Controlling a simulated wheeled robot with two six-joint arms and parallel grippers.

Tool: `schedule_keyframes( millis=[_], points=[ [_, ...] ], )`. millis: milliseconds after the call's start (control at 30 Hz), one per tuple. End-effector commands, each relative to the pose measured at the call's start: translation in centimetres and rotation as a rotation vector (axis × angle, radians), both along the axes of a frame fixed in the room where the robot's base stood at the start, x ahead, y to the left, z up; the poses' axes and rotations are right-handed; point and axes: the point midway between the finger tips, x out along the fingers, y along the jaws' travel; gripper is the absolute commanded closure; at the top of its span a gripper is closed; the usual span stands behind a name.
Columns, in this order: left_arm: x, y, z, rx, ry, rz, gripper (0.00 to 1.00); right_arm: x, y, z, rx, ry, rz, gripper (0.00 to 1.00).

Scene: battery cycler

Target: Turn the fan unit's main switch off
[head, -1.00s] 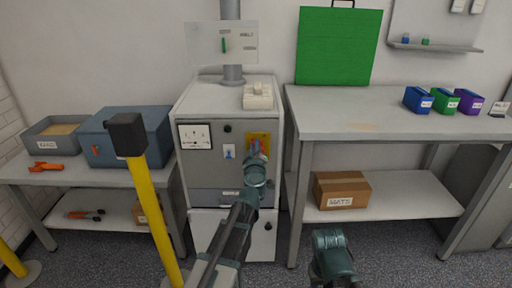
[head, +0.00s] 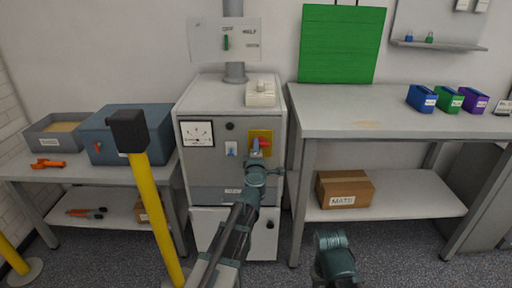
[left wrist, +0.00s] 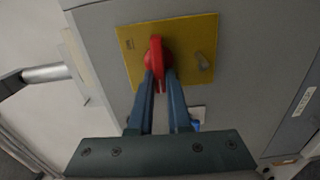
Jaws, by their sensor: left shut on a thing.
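The fan unit is a grey cabinet (head: 206,168) in the middle of the head view. On its front is a yellow plate (head: 262,134) with the red main switch (head: 265,143). In the left wrist view the red handle (left wrist: 157,52) stands on the yellow plate (left wrist: 191,32), in line with the fingers. My left gripper (head: 257,153) is at the switch, and its two fingers (left wrist: 161,75) are shut on the handle, one on each side. The handle's lower part is partly hidden between them. My right gripper (head: 335,255) is low in front; its fingers are not clear.
A yellow post (head: 157,215) with a black top stands left of my left arm. A workbench (head: 350,120) stands to the right of the cabinet, with a cardboard box (head: 344,188) on its lower shelf. A blue-grey case (head: 145,128) is on the left bench.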

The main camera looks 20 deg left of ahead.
Motion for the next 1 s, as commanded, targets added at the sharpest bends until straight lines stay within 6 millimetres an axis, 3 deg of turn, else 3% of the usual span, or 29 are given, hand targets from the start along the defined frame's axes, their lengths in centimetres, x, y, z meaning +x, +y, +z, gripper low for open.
schedule_keyframes(
  millis=[667,700,867,1000],
  points=[
    [-0.11,0.02,-0.14,-0.058,-0.016,0.001,1.00,0.00,0.00,-0.12,0.000,0.000,0.000,0.50],
    [-0.11,0.02,-0.14,-0.058,-0.016,0.001,0.82,0.00,0.00,-0.13,0.000,0.000,0.000,0.50],
    [-0.09,0.02,-0.13,-0.057,-0.016,0.001,0.54,0.00,0.00,-0.12,0.000,0.000,0.000,0.50],
    [-0.05,0.01,-0.12,-0.056,-0.016,0.000,0.54,0.00,0.00,-0.11,0.000,0.000,0.000,0.50]
  ],
)
